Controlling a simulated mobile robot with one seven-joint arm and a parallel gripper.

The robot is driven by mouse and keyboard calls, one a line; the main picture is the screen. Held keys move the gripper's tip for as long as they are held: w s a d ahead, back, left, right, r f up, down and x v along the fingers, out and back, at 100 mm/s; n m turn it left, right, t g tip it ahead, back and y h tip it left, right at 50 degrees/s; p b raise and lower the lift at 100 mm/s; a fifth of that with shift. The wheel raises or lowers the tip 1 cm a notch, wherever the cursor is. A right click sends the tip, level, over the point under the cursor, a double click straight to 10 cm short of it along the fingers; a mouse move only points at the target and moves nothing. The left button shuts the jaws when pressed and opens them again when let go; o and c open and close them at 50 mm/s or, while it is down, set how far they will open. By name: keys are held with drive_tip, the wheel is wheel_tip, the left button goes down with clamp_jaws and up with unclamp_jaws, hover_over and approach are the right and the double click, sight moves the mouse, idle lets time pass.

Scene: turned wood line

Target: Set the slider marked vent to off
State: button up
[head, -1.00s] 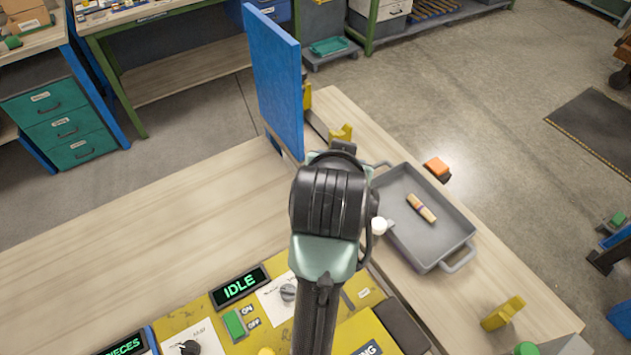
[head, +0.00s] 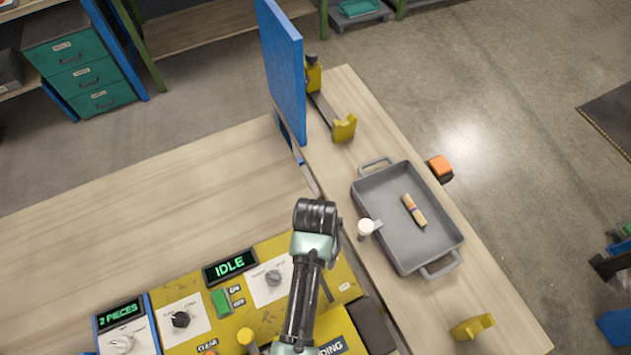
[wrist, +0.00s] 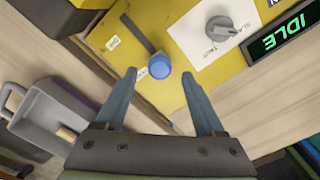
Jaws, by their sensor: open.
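The knob is at the slot's lower end, by a small white label whose word I cannot read; another label stands farther along the slot. My gripper (wrist: 159,74) is open, its fingers either side of the knob in the picture; contact cannot be told. In the head view my arm hides the knob and fingers; part of the slot (head: 327,291) shows beside it.
The yellow panel (head: 262,247) also holds a grey dial (head: 273,278), a green ON/OFF switch (head: 221,301) and an IDLE display (head: 230,265). A grey tray (head: 388,246) with a wooden piece (head: 413,210) lies to the right. A blue upright board (head: 280,70) stands behind.

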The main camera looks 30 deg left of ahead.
drive_tip(key=shift+f, duration=1.35)
clamp_jaws()
idle(0.5)
